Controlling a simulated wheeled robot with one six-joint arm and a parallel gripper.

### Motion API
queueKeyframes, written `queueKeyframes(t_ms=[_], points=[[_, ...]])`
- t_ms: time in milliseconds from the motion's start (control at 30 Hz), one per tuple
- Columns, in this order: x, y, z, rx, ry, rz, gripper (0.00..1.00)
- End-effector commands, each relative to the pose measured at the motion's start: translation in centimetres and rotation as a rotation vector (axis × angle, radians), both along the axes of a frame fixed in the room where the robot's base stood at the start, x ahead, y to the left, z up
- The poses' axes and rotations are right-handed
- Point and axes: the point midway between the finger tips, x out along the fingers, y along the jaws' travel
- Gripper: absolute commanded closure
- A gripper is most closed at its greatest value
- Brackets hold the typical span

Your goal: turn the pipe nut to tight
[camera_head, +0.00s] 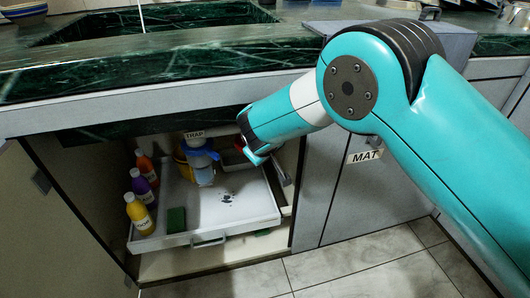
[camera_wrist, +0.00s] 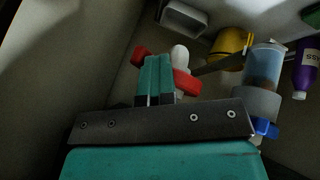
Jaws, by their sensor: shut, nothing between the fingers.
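My gripper (camera_wrist: 155,62) is shut and empty, its two teal fingers side by side in the wrist view. A red part (camera_wrist: 187,83) with a white knob (camera_wrist: 180,55) shows just behind and beside the fingertips; I cannot tell whether they touch. The trap, with its clear cup (camera_wrist: 264,66), is to the right of the fingers, with a grey collar and a blue winged part (camera_wrist: 264,127). The trap's blue part also shows in the head view (camera_head: 200,157). I cannot tell which part is the pipe nut. In the head view my gripper (camera_head: 258,158) is inside the cabinet opening, right of the trap.
A white pull-out tray (camera_head: 235,207) fills the cabinet floor. Several bottles, such as a yellow one (camera_head: 139,213), and a green sponge (camera_head: 176,220) are at its left. A yellow container (camera_wrist: 233,48) is behind the trap. The green counter (camera_head: 150,65) overhangs the opening.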

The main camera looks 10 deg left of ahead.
Motion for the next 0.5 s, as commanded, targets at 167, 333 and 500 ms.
queueKeyframes(t_ms=[167,333,500], points=[[0.3,0.0,0.2,-0.003,-0.011,-0.017,1.0],[-0.1,0.8,0.2,-0.001,-0.011,-0.015,1.0],[-0.8,1.4,0.2,-0.002,-0.009,-0.012,1.0]])
